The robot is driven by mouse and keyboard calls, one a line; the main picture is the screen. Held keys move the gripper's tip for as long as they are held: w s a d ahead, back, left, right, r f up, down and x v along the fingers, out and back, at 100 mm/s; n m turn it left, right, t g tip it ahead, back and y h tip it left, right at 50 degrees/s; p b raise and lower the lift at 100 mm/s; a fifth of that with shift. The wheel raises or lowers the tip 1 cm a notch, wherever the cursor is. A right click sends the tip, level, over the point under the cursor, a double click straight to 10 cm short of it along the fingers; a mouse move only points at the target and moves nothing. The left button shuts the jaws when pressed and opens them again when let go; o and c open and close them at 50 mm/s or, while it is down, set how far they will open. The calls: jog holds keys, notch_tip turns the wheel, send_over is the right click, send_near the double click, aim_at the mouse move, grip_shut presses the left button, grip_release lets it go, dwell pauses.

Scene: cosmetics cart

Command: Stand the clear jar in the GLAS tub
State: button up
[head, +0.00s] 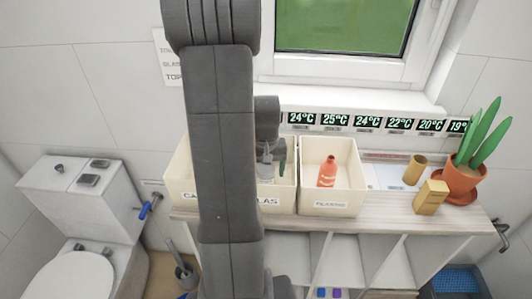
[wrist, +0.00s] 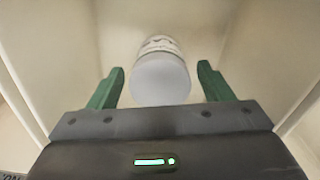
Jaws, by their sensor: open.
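The GLAS tub (head: 284,203) is a cream box on the shelf, its label partly hidden by my arm. The clear jar (head: 266,171) is inside this tub and looks roughly upright. In the wrist view the jar (wrist: 161,75) is pale and translucent, with its rounded end toward the camera. My gripper (wrist: 161,83) is open, with one green finger on each side of the jar and a visible gap on both sides. In the head view my gripper (head: 275,155) is at the tub, mostly hidden behind my arm. The jar's base is hard to make out.
A tub with a red bottle (head: 328,171) stands right of the GLAS tub. Another cream tub (head: 180,180) is at left, partly behind my arm. A brown cup (head: 415,169), a tan box (head: 430,197) and a potted plant (head: 462,178) stand further right. A window sill (head: 350,98) is behind.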

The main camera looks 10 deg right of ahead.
aim_at(266, 168)
notch_tip(266, 168, up, 10)
jog(key=shift+f, duration=0.2)
